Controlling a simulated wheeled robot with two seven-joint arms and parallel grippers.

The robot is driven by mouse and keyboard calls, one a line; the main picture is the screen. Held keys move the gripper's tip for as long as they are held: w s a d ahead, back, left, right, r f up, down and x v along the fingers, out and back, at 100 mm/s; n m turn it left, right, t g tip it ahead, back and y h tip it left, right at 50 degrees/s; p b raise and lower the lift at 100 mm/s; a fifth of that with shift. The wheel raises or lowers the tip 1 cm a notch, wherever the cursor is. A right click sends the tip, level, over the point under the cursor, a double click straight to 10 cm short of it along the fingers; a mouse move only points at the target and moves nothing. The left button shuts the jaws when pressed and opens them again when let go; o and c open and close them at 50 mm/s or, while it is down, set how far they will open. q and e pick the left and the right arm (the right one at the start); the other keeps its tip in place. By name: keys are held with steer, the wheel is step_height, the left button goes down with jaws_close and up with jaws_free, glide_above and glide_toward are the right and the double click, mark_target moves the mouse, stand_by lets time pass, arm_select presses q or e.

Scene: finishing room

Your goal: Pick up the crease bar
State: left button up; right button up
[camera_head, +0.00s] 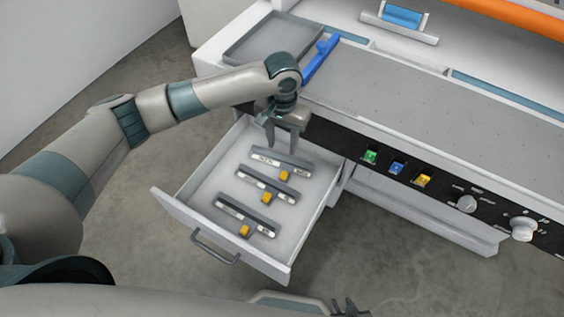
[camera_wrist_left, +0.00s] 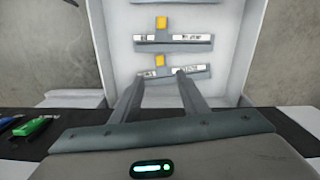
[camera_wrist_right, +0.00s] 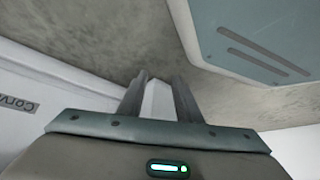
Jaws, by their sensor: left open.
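Three grey bars with white labels and yellow tabs lie in the open drawer: a far bar (camera_head: 294,165), a middle bar (camera_head: 266,184) and a near bar (camera_head: 262,226). I cannot read which label marks the crease bar. My left gripper (camera_head: 284,142) is open, pointing down above the drawer's back end, just beyond the far bar. In the left wrist view its fingers (camera_wrist_left: 160,76) frame the far bar (camera_wrist_left: 192,71), with another bar (camera_wrist_left: 190,43) beyond. No contact is visible. My right gripper (camera_wrist_right: 162,78) is open, away from the bars, over the floor.
The white drawer (camera_head: 178,207) has a dark handle (camera_head: 215,247) on its front. Above it are a grey tray (camera_head: 245,52), a blue tool (camera_head: 320,60) and the perforated grey machine bed (camera_head: 430,107). A panel with coloured buttons (camera_head: 397,167) and knobs runs to the right.

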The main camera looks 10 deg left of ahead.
arm_select(q)
steer(key=f, duration=0.1)
steer(key=p, duration=0.1)
glide_above(284, 174)
steer(key=f, duration=0.7)
steer(key=s+f, duration=0.1)
steer(key=f, duration=0.3)
steer(key=shift+a, duration=0.15)
steer(key=shift+f, duration=0.2)
arm_select(e)
steer(key=shift+g+h, duration=0.3)
steer(key=shift+g, duration=0.4)
steer(key=s, duration=0.1)
steer(key=s+d+f, duration=0.1)
steer(key=s, duration=0.2)
steer(key=shift+s+d+f, duration=0.15)
steer(key=shift+d+f, duration=0.15)
steer(key=shift+d, duration=0.1)
steer(key=shift+w, duration=0.2)
